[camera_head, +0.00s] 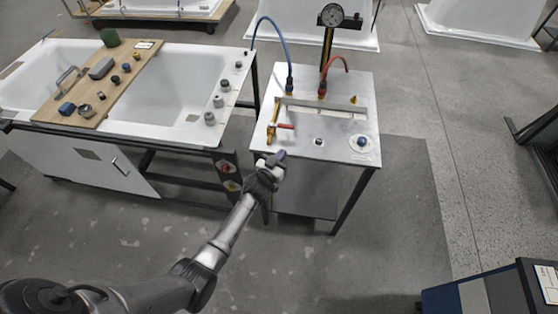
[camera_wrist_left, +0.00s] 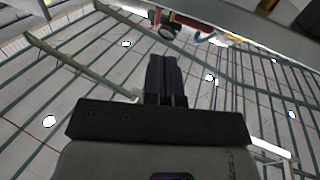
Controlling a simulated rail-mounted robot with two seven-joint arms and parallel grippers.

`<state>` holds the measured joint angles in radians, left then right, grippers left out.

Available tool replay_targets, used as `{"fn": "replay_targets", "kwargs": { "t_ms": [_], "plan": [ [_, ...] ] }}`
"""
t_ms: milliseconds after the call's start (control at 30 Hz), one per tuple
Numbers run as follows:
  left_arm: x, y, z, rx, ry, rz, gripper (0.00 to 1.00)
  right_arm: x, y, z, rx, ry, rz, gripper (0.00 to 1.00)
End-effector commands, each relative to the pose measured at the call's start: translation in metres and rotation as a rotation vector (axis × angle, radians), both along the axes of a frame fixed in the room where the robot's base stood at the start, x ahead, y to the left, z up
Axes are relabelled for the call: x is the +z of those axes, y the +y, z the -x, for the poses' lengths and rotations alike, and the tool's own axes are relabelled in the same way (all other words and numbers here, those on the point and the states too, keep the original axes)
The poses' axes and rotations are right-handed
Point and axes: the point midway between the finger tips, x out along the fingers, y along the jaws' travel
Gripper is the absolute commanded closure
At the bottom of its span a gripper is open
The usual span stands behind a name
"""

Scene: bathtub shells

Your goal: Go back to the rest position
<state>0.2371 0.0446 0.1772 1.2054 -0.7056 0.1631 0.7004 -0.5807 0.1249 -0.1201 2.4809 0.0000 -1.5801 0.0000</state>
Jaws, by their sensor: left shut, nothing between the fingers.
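My left arm reaches in from the bottom left of the head view. Its gripper (camera_head: 280,156) is at the front left edge of the small white worktable (camera_head: 340,152), beside the brass fitting with the red lever (camera_head: 284,126). I cannot tell whether it touches the table. In the left wrist view the two dark fingers (camera_wrist_left: 166,75) lie together, shut and empty, pointing up toward the ceiling. My right gripper is in neither view.
A bathtub shell (camera_head: 180,90) in a frame stands at the left, with a wooden board (camera_head: 125,72) of small parts across it. Blue and red hoses (camera_head: 284,50) rise from the worktable. A dark cabinet (camera_head: 500,290) stands at the bottom right. Open floor (camera_head: 400,230) lies between.

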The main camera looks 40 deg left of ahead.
Motion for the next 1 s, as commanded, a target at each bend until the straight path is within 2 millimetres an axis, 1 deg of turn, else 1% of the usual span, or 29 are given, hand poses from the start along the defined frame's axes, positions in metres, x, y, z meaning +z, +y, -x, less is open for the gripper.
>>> {"fn": "replay_targets", "kwargs": {
  "t_ms": [33,100,300,567,667,767,900,967,1000],
  "plan": [
    [0.000,-0.004,0.008,0.000,0.002,0.001,1.00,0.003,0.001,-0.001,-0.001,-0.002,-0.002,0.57],
    [0.000,-0.007,0.015,0.000,0.002,-0.001,1.00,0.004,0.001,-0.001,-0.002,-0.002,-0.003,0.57],
    [-0.001,-0.013,0.028,0.000,0.001,0.001,1.00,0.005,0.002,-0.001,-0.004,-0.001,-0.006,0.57],
    [-0.001,-0.015,0.030,0.000,0.001,-0.001,1.00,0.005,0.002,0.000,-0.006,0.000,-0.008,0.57],
    [-0.001,-0.015,0.030,0.001,0.003,-0.032,1.00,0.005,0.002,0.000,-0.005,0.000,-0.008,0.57],
    [-0.013,-0.005,0.032,0.055,0.088,-0.104,1.00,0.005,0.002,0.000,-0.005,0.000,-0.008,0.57],
    [-0.041,0.018,0.042,0.185,0.310,-0.163,1.00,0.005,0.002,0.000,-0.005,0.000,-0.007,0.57],
    [-0.040,0.028,0.047,0.241,0.404,-0.170,1.00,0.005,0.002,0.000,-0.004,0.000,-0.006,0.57],
    [-0.036,0.033,0.050,0.272,0.459,-0.168,1.00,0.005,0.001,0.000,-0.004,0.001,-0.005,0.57]
  ]
}}
